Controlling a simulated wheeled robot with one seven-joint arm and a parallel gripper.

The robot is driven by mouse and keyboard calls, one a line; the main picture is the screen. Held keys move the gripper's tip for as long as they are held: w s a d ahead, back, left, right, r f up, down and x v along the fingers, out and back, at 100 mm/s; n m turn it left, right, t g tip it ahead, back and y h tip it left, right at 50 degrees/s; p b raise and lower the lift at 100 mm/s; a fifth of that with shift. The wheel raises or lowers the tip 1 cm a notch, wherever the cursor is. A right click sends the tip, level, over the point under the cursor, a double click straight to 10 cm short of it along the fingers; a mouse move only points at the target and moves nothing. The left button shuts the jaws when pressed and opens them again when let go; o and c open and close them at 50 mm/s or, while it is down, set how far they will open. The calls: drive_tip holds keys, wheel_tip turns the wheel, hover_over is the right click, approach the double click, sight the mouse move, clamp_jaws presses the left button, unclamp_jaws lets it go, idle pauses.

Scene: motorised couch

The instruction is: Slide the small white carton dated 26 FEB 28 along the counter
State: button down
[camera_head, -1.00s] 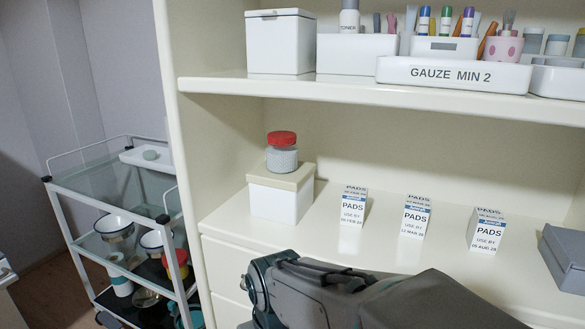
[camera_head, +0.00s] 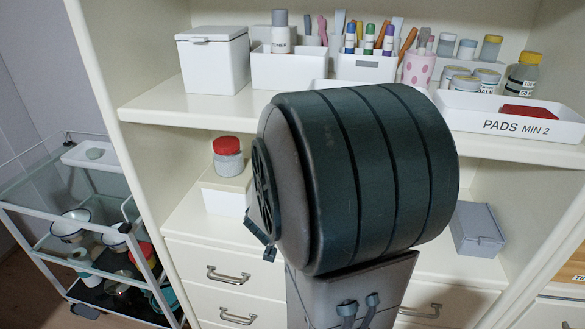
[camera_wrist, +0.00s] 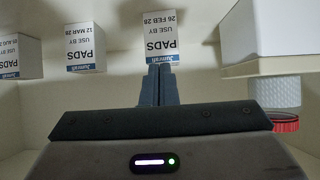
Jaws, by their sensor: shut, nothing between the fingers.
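The small white PADS carton dated 26 FEB 28 (camera_wrist: 160,35) shows upside down at the top middle of the wrist view. My gripper (camera_wrist: 159,70) is shut and empty, with its fingertips right at the carton's near printed face. I cannot tell whether they touch it. In the head view my dark arm hides the carton and my gripper.
The 12 MAR 28 carton (camera_wrist: 85,48) and another carton (camera_wrist: 24,55) stand to its left in the wrist view. A white box (camera_wrist: 270,35) and red-lidded jar (camera_wrist: 283,122) are right. The upper shelf (camera_head: 200,108) overhangs the counter; a grey box (camera_head: 478,230) stands right.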

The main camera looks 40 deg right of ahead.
drive_tip(key=w+d+p, duration=0.1)
drive_tip(key=w+d, duration=0.1)
drive_tip(key=d, duration=0.1)
drive_tip(key=w+d+p, duration=0.1)
drive_tip(key=w+d, duration=0.2)
drive_tip(key=w+d+p, duration=0.1)
drive_tip(key=w+d, duration=0.1)
drive_tip(key=d, duration=0.1)
drive_tip(key=shift+w+d, duration=0.2)
drive_tip(key=shift+w, duration=0.2)
drive_tip(key=shift+f, duration=0.55)
drive_tip(key=shift+s+a+f+b, duration=0.1)
drive_tip(key=shift+f+b, duration=0.2)
drive_tip(key=shift+b, duration=0.15)
drive_tip(key=shift+f, duration=0.1)
drive_tip(key=shift+a, duration=0.1)
